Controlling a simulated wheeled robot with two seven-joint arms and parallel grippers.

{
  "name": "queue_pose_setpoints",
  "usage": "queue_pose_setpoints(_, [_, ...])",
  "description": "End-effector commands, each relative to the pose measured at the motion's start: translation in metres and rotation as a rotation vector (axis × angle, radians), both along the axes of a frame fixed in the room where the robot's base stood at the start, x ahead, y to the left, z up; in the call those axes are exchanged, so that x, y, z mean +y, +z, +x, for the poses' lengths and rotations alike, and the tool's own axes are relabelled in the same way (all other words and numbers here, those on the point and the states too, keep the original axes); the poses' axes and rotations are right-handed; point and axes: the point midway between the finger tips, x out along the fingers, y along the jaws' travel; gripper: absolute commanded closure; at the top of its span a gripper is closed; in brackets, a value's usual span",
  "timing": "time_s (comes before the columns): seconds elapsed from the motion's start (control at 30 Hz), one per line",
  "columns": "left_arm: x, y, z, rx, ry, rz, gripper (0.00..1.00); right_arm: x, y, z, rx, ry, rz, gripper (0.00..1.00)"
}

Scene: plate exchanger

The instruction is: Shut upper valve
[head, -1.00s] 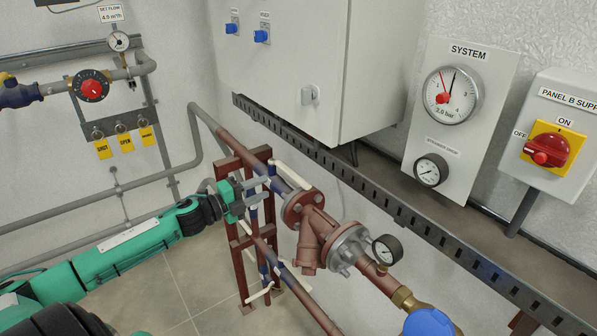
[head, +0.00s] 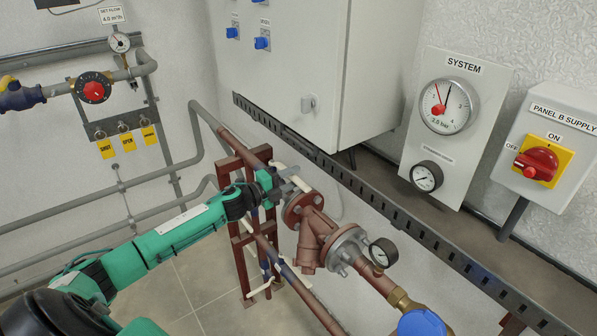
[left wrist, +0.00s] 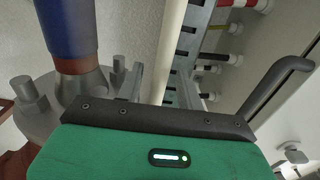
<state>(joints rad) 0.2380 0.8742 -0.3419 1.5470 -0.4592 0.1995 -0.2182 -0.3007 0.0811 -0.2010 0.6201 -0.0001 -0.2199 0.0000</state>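The upper pipe's valve has a long cream lever (head: 304,186), which lies roughly along the brown pipe beside the red rack. My left gripper (head: 287,180) is at this lever and hides part of it. In the left wrist view, the cream lever (left wrist: 174,45) runs up the middle, just ahead of my green gripper body. A grey finger stands left of the lever with a gap between them. My right gripper is not in view.
A flanged brown strainer (head: 312,235) with a small gauge (head: 382,252) lies just right of my left gripper. The red rack (head: 238,232) stands below it, with a lower pipe and levers. A slotted tray (head: 330,165) and grey cabinet (head: 300,70) are behind.

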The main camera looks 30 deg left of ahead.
Motion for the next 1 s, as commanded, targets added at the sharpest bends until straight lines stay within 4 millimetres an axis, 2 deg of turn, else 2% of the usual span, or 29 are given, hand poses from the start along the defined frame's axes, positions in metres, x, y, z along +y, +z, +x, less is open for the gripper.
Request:
queue_pose_setpoints(0.2, [-0.007, 0.002, 0.02, -0.001, 0.002, -0.001, 0.63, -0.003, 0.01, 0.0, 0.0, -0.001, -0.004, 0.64])
queue_pose_setpoints(0.6, [-0.01, 0.0, 0.025, 0.0, 0.001, 0.0, 0.63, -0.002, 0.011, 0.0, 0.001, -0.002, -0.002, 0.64])
queue_pose_setpoints(0.63, [-0.01, 0.0, 0.025, 0.0, 0.001, 0.0, 0.65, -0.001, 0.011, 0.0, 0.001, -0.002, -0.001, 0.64])
queue_pose_setpoints(0.8, [-0.01, 0.0, 0.025, 0.0, 0.001, 0.0, 0.98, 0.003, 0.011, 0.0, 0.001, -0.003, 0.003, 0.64])
queue_pose_setpoints(1.0, [-0.01, -0.001, 0.025, 0.001, 0.001, 0.0, 1.0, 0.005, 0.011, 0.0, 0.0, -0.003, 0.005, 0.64])
